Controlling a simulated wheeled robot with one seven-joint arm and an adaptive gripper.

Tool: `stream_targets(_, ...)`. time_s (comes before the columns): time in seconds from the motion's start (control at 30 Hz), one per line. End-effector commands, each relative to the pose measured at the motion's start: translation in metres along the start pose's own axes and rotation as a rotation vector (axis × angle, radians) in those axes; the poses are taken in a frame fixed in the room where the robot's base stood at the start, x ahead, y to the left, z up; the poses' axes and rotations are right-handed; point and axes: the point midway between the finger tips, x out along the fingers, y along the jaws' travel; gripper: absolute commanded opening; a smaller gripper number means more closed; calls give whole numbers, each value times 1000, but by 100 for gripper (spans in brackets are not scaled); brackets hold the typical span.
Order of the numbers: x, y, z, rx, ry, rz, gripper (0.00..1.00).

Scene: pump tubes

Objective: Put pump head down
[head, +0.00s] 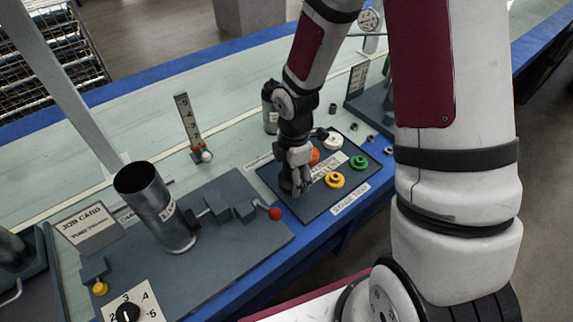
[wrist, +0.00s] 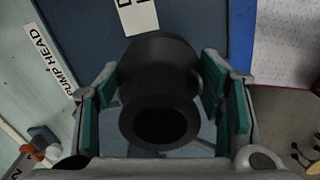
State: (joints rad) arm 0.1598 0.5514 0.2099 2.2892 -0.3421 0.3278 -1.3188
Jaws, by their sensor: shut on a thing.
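The pump head (wrist: 160,95) is a dark, hollow, flanged cylinder, seen in the wrist view with its round opening toward the camera. My gripper (wrist: 166,112) has its teal-padded fingers on both sides of it and is shut on it. In the head view my gripper (head: 296,184) points down over the left part of a dark blue tray (head: 312,207). The pump head is mostly hidden there by the fingers. I cannot tell whether it touches the tray.
The tray also holds a yellow part (head: 335,180), a green part (head: 358,162) and a white part (head: 333,142). Left of it stand a red-knobbed lever (head: 275,213) on a grey plate and an upright metal tube (head: 157,210). A numbered post (head: 188,118) stands behind.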

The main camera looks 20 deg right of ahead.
Motion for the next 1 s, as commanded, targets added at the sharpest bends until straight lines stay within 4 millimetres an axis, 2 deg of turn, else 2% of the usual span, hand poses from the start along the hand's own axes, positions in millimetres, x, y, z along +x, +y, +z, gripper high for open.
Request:
stream_targets(0.03, 2, 14, 1, 1, 1, 4, 29)
stream_targets(0.2, 6, 52, 4, 0, 0, 3, 29)
stream_targets(0.4, 7, 77, 6, 0, 0, 2, 29)
stream_targets(0.57, 12, 80, 6, -1, 0, -1, 29)
stream_targets(0.8, 42, 80, 6, -1, 0, -1, 29)
stream_targets(1.0, 42, 80, 6, 0, 0, 1, 29)
